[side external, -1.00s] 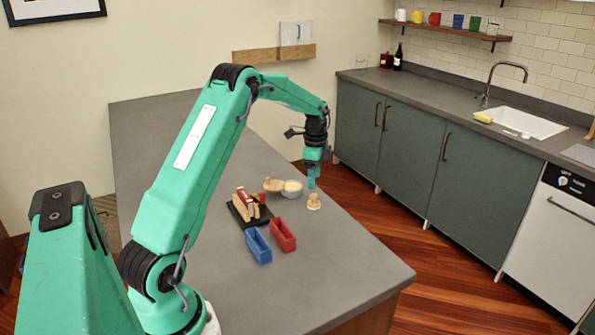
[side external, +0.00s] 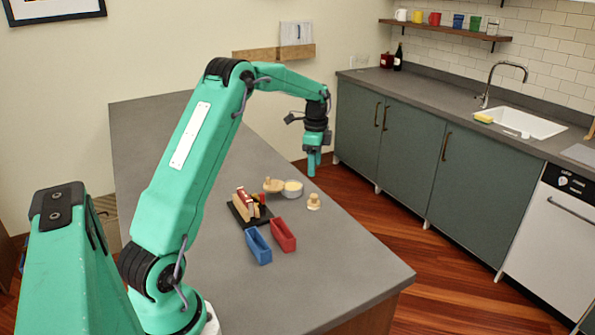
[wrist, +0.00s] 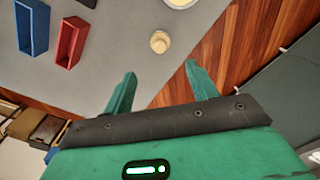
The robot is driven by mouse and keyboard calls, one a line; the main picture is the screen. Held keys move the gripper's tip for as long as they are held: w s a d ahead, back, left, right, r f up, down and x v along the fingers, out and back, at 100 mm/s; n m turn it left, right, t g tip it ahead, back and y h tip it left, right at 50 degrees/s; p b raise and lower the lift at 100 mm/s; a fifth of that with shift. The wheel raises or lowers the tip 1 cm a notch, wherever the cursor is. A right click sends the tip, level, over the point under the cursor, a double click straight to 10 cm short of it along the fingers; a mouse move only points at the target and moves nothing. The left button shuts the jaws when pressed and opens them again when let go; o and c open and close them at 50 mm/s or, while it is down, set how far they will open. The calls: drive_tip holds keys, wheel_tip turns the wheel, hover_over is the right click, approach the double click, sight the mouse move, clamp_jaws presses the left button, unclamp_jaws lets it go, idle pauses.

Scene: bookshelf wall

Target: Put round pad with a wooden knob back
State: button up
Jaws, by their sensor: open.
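A pale round pad with a wooden knob (side external: 314,202) stands on the grey counter near its right edge, and it also shows in the wrist view (wrist: 160,42). My gripper (side external: 311,172) is open and empty, above and apart from the pad in the side view. In the wrist view the pad lies beyond and roughly between my fingertips (wrist: 160,70). A white bowl (side external: 292,192) with pale yellow contents stands behind the pad. Another wooden round piece (side external: 273,185) is left of the bowl; its exact shape is hard to tell.
A dark tray (side external: 240,217) holds several upright wooden and red pieces. A blue open box (side external: 258,246) and a red open box (side external: 283,235) stand in front of it. The near counter is clear. The counter's right edge drops to the wooden floor.

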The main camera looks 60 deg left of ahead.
drive_tip(key=shift+d+r, duration=0.1)
drive_tip(key=s+d+r+n+t, duration=0.1)
drive_tip(key=s+d+r+n, duration=0.1)
drive_tip(key=s+d+r, duration=0.45)
drive_tip(key=s+d+r+n+t, duration=0.2)
drive_tip(key=s+d+r, duration=0.1)
drive_tip(key=d+r, duration=0.55)
drive_tip(key=s+d+f+n+t, duration=0.1)
drive_tip(key=s+d+n, duration=0.1)
drive_tip(key=s+d, duration=0.4)
drive_tip(key=s+d+f+n+t, duration=0.1)
drive_tip(key=s+d+f+n, duration=0.1)
drive_tip(key=s+d, duration=0.4)
drive_tip(key=s+n, duration=0.1)
drive_tip(key=s, duration=0.3)
drive_tip(key=shift+s+f+t, duration=0.25)
drive_tip(key=shift+s+t, duration=0.05)
